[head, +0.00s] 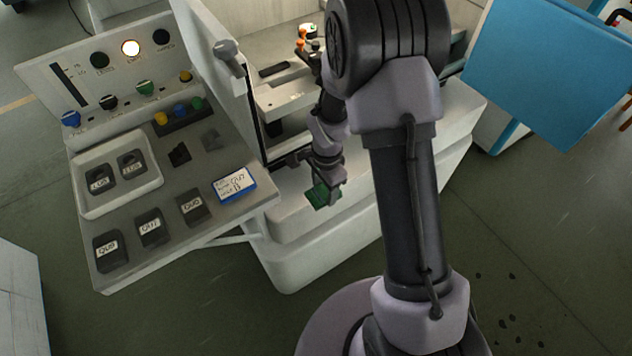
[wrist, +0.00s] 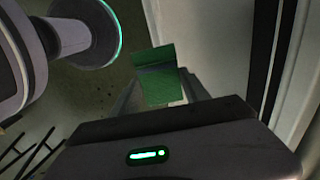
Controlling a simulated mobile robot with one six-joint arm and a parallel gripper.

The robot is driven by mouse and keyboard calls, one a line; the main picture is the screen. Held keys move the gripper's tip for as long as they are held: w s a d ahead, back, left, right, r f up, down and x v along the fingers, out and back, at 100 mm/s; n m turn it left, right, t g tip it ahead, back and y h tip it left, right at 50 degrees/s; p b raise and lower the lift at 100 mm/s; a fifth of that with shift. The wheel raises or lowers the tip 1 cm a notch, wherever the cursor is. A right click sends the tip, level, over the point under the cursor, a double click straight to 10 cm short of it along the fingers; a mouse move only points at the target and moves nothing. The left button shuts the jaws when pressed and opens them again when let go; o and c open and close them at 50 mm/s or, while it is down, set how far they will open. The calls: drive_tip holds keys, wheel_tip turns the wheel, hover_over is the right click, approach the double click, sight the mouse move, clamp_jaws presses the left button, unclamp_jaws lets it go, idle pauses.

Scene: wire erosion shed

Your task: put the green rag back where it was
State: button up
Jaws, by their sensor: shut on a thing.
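The green rag (head: 321,197) hangs from my gripper (head: 328,184) in the head view, in front of the white machine's lower body. My gripper is shut on the rag and points downward. In the wrist view the rag (wrist: 158,86) shows as a folded green piece between the fingertips, with the floor and a pale machine wall around it. The arm hides part of the machine in the head view.
The white machine's base (head: 330,240) stands close behind the gripper. To the left, the control desk (head: 125,220) holds several labelled dark blocks, a light tray (head: 80,207) and a blue-edged card (head: 234,185). A blue panel (head: 550,75) stands at the right. Floor in front is clear.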

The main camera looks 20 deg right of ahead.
drive_tip(key=w, duration=0.4)
drive_tip(key=w+b, duration=0.1)
drive_tip(key=w, duration=0.1)
drive_tip(key=shift+a+f, duration=0.3)
drive_tip(key=shift+f, duration=0.1)
wheel_tip(320, 180, down, 4)
drive_tip(key=shift+w+r+b, duration=0.1)
drive_tip(key=shift+r+b, duration=0.1)
drive_tip(key=shift+b, duration=0.8)
drive_tip(key=shift+r, duration=0.15)
drive_tip(key=o, duration=1.6)
